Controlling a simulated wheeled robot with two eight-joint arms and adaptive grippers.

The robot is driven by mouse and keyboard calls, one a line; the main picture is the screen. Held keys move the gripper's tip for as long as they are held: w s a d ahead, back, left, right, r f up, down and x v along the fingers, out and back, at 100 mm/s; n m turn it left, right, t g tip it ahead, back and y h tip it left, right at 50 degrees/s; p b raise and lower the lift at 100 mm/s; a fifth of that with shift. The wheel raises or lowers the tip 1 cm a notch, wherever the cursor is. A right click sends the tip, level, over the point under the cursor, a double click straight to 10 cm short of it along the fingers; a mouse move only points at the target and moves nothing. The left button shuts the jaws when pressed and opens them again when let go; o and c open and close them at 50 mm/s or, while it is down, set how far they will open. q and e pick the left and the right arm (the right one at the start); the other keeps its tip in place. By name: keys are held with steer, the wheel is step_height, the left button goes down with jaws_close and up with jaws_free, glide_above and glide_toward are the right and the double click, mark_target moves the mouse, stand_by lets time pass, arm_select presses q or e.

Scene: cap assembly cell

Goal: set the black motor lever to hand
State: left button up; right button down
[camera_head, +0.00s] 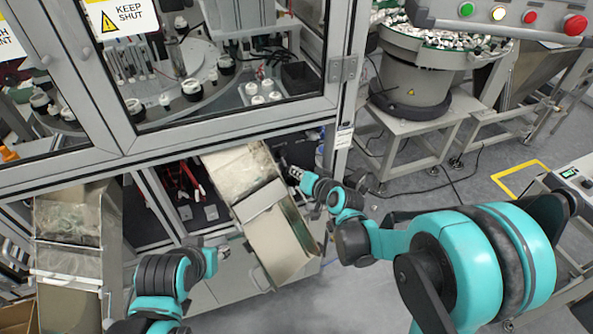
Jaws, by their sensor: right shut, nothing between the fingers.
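My right arm reaches in from the right to the dark opening under the machine's glass doors. My right gripper (285,166) is small in the view, at that opening beside the upper right edge of the metal chute (281,243). It is shut and holds nothing. I cannot make out the black motor lever; the opening's dark inside and the gripper may hide it. My left arm comes up from the bottom left. Its gripper (224,252) is near the chute's left side, and its fingers are too unclear to tell open from shut.
A second metal chute (68,232) stands at the left. The cabinet door frame (340,75) rises close above my right gripper. A bowl feeder (413,88) on a white stand is at the back right. A button panel (508,17) hangs at the top right. Grey floor shows between.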

steer(key=shift+f+b, duration=0.5)
steer(key=shift+f, duration=0.25)
steer(key=shift+r, duration=0.1)
steer(key=shift+r+p, duration=0.6)
steer(key=shift+r, duration=0.15)
